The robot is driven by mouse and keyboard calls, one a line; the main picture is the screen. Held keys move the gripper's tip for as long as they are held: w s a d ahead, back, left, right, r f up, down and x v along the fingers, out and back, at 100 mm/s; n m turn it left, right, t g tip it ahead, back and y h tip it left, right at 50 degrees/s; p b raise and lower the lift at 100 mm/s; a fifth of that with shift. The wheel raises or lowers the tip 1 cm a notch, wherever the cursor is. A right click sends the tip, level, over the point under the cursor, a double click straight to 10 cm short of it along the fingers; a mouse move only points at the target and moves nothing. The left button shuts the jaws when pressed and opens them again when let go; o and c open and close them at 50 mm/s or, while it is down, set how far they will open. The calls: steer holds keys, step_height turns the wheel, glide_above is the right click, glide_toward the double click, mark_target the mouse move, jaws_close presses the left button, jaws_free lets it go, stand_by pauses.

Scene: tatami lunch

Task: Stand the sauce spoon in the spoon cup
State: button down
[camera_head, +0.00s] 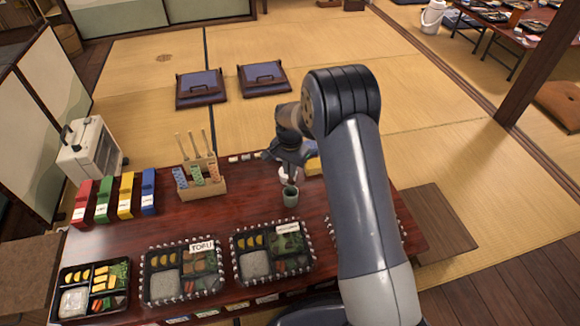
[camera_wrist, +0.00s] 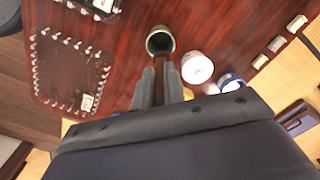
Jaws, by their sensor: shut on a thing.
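The green spoon cup (camera_head: 290,196) stands on the dark red table in the head view, just below my gripper (camera_head: 290,162). In the wrist view the cup (camera_wrist: 160,40) shows its open mouth just beyond the tips of my gripper (camera_wrist: 158,72). My gripper is shut on a thin brown piece (camera_wrist: 159,86), which looks like the handle of the sauce spoon. The rest of the spoon is hidden by the fingers. I cannot tell whether its end is inside the cup.
A white round pot (camera_wrist: 197,67) stands close beside the cup, with a blue-and-white one (camera_wrist: 231,82) near it. A wooden rack (camera_head: 200,182) with several sticks is to the left. Bento boxes (camera_head: 271,252) line the front edge.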

mark_target(290, 181)
steer(key=shift+f+b, duration=1.9)
steer(key=shift+f, duration=1.55)
steer(key=c, duration=1.4)
jaws_free()
steer(key=shift+r, duration=0.1)
step_height(290, 181, up, 11)
steer(key=p, duration=0.3)
steer(key=shift+f, duration=0.3)
